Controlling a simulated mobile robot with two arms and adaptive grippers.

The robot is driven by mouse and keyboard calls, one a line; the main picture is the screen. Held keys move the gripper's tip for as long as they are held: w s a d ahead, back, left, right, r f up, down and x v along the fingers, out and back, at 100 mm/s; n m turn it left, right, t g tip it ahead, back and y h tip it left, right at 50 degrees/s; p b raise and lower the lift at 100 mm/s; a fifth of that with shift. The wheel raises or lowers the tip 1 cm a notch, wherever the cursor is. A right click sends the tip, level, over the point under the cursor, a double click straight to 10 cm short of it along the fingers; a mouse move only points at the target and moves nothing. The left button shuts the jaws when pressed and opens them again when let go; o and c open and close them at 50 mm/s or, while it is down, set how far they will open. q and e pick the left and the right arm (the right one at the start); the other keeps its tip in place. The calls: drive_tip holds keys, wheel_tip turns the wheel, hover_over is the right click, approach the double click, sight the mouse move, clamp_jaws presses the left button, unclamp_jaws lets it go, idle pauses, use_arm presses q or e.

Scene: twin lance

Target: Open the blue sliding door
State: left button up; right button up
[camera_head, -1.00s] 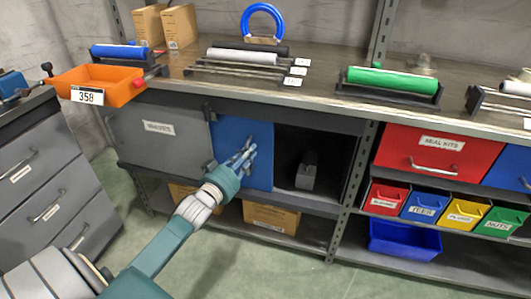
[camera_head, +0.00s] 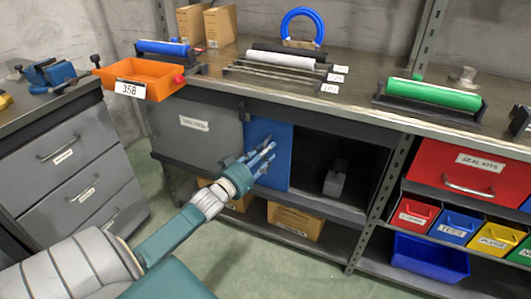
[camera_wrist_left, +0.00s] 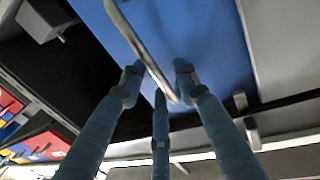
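The blue sliding door (camera_head: 268,135) stands partly open beside the grey door panel in the cabinet under the bench. To its right a dark opening shows. My left gripper (camera_head: 266,153) is at the front of the blue door, with its fingers spread. In the left wrist view the fingers (camera_wrist_left: 158,78) stand around the door's silver bar handle (camera_wrist_left: 140,42), which passes between them. The fingers look spaced apart rather than closed tight on the bar. Whether they touch it is unclear. My right gripper is not in view.
The grey panel (camera_head: 197,133) carries a label. A grey block (camera_head: 335,181) sits inside the opening. An orange bin (camera_head: 150,82) juts over the bench edge. A grey drawer unit (camera_head: 75,165) stands left. The red drawer (camera_head: 468,172) and small coloured bins are right.

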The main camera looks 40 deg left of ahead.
use_arm(q)
drive_tip(key=s+d, duration=0.1)
drive_tip(key=s, duration=1.1)
idle(0.4)
